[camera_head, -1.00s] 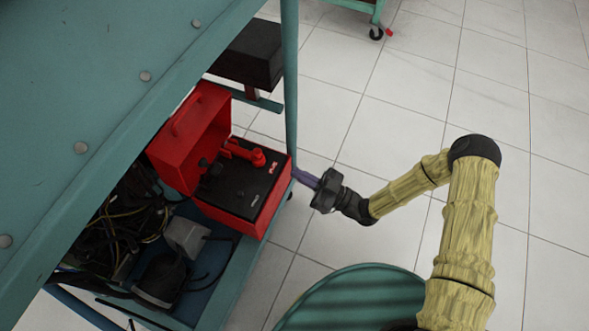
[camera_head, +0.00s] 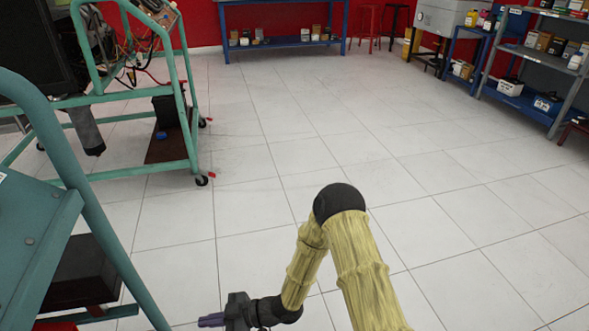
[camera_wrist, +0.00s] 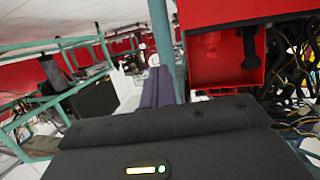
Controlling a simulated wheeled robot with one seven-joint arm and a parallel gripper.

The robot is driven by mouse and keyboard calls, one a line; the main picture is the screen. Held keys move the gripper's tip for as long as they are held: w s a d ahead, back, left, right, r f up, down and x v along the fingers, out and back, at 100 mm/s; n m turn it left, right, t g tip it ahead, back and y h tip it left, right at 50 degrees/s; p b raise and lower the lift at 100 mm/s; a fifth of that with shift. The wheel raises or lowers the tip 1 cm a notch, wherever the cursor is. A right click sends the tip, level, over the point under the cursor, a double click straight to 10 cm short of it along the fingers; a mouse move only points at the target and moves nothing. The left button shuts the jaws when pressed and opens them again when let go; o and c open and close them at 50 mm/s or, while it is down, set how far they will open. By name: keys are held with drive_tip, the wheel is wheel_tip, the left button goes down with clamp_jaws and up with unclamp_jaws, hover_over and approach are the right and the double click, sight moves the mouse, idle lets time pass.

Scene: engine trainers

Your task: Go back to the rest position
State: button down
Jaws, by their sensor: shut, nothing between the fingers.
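My gripper (camera_head: 211,320) is low in the head view, at the end of my yellow-sleeved arm. Its purple fingers are together, point left and hold nothing. They also show close together in the wrist view (camera_wrist: 157,88). The gripper is above open floor, to the right of the teal trainer frame (camera_head: 88,200). In the wrist view, the red box (camera_wrist: 222,50) stands to the right of the fingers, apart from them. In the head view only a thin red strip shows low on the left.
A second teal trainer cart (camera_head: 192,140) on casters stands at the back left. A blue bench (camera_head: 284,42) is against the red wall, and shelves (camera_head: 535,105) stand at the right. The white tiled floor (camera_head: 330,140) in the middle is clear. Cables (camera_wrist: 290,75) hang right of the red box.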

drive_tip(key=w+d+r+m+t+h+p, duration=0.3)
drive_tip(key=w+d+r+h, duration=0.25)
drive_tip(key=d, duration=0.35)
drive_tip(key=w+d+r+m+t+h+p, duration=0.2)
drive_tip(key=w+d+r+m+t+h, duration=0.15)
drive_tip(key=w+d+r, duration=0.35)
drive_tip(key=s+d+r+m+h+p, duration=0.3)
drive_tip(key=s+d+r+m, duration=0.1)
drive_tip(key=d+r, duration=0.4)
drive_tip(key=s+d+r+m+h+p, duration=0.2)
drive_tip(key=s+d+r+m+h, duration=0.15)
drive_tip(key=d+r, duration=0.45)
drive_tip(key=s+d+r+m+g+p, duration=0.25)
drive_tip(key=s+d+r+m, duration=0.2)
drive_tip(key=s, duration=0.25)
drive_tip(key=w+p+v, duration=0.2)
drive_tip(key=p+v, duration=1)
drive_tip(key=w+r+p+v, duration=0.1)
drive_tip(key=w+p+v, duration=0.2)
drive_tip(key=p+v, duration=0.9)
drive_tip(key=w+r+p+v, duration=0.1)
drive_tip(key=w+p+v, duration=0.2)
drive_tip(key=p+v, duration=0.9)
drive_tip(key=shift+d+m+p, duration=0.45)
drive_tip(key=shift+d+p, duration=0.05)
drive_tip(key=shift+p, duration=0.45)
drive_tip(key=shift+w, duration=0.1)
